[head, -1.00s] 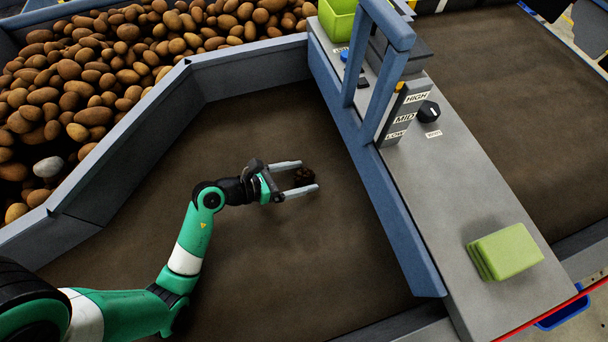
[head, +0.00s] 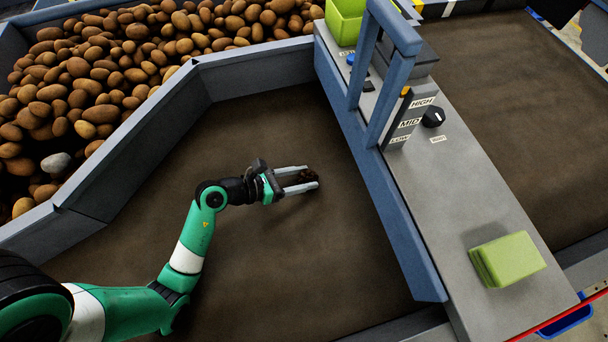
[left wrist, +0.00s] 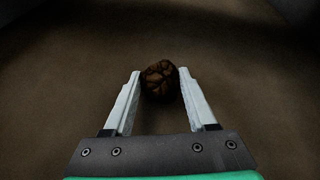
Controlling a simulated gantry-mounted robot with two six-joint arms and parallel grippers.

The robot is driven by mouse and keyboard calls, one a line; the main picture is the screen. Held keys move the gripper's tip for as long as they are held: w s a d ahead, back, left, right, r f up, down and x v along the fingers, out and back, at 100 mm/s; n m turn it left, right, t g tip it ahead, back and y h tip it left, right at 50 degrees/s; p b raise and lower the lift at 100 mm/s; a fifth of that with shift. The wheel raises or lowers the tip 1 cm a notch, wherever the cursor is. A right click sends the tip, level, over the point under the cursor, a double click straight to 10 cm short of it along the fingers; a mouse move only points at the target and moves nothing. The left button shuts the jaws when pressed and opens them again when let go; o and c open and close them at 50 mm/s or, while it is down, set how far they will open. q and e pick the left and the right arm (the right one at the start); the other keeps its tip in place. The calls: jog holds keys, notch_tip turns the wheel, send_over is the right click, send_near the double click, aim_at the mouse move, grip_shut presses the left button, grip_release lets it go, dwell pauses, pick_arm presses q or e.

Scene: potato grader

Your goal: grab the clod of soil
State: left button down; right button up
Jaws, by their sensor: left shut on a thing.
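The clod of soil (head: 306,176) is a small dark brown lump on the brown belt, between the fingertips of my left gripper (head: 308,177). In the left wrist view the clod (left wrist: 160,80) shows as a rough, cracked lump. The two pale fingers of the left gripper (left wrist: 160,84) are shut on it from both sides near their tips. The clod's sides are partly covered by the fingers. My right gripper is in neither view.
A bin of potatoes (head: 110,70) with a pale stone (head: 56,163) lies beyond the grey-blue wall (head: 140,140). A panel with a knob (head: 432,118) and a blue frame (head: 400,40) stands right. The belt around the clod is clear.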

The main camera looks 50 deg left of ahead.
aim_at(303, 177)
pick_arm(q)
notch_tip(303, 177, up, 3)
jog(key=shift+p, duration=0.85)
jog(key=s+d+r+p, duration=0.7)
jog(key=d+r, duration=0.2)
jog(key=d, duration=0.2)
jog(key=shift+s+d+r+p, duration=0.35)
jog(key=shift+r+p, duration=0.05)
